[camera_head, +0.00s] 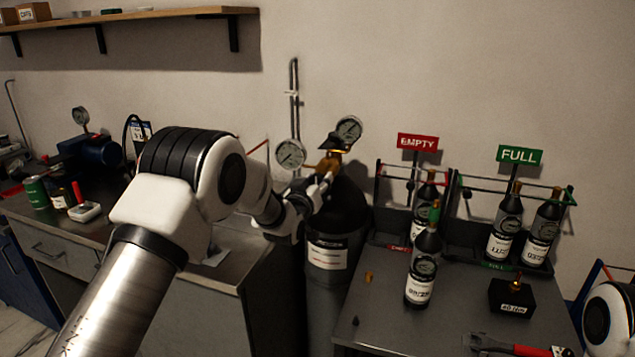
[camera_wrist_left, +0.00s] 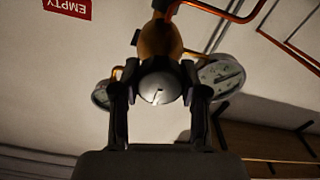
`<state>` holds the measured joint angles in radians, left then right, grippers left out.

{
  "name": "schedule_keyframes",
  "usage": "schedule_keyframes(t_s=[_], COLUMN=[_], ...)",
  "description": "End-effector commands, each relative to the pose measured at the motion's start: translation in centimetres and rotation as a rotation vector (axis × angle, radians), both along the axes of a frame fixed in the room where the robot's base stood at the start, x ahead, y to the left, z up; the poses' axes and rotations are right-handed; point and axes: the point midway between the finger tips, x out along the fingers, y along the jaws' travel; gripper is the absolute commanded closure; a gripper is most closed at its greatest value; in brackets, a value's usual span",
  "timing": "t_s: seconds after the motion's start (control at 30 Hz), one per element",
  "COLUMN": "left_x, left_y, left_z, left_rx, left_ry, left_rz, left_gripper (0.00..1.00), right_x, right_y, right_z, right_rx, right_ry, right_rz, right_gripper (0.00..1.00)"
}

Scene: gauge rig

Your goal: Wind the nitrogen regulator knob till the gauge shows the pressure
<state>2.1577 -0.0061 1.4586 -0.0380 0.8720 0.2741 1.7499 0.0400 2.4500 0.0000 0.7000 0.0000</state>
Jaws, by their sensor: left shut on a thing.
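The regulator has a brass body (camera_head: 330,165) on top of a dark gas cylinder (camera_head: 342,215) against the wall. Two round gauges with pale dials sit on it: the left gauge (camera_head: 290,155) and the upper right gauge (camera_head: 348,129); their needles are too small to read. The silver knob (camera_wrist_left: 160,87) shows in the left wrist view in front of the brass body. My left gripper (camera_wrist_left: 158,95) is shut on the knob, one finger on each side. In the head view my left gripper (camera_head: 318,185) is partly hidden by its own wrist.
A steel table (camera_head: 380,320) on the right carries a dark bottle (camera_head: 422,265), a black block (camera_head: 512,297) and a red-handled tool (camera_head: 515,348). Racks with bottles stand behind under EMPTY (camera_head: 418,143) and FULL (camera_head: 519,155) signs. A shelf (camera_head: 130,15) hangs upper left.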

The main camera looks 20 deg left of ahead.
Motion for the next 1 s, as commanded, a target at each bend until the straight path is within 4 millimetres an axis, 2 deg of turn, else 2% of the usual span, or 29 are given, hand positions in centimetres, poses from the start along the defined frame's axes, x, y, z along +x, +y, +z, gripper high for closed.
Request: schedule_keyframes(t_s=[0.37,1.0], left_x=[0.0,0.0], left_y=[-0.1,-0.2], left_z=[-0.2,-0.2], left_rx=[0.175,0.768], left_ry=[-0.008,-0.028], left_rz=[0.0,0.0], left_gripper=[0.91,0.91], right_x=[0.0,0.0], right_y=[0.0,0.0], right_z=[-1.4,-4.8], right_rx=[0.0,0.0], right_ry=[0.0,0.0], right_rz=[0.0,0.0], right_gripper=[0.6,0.6])
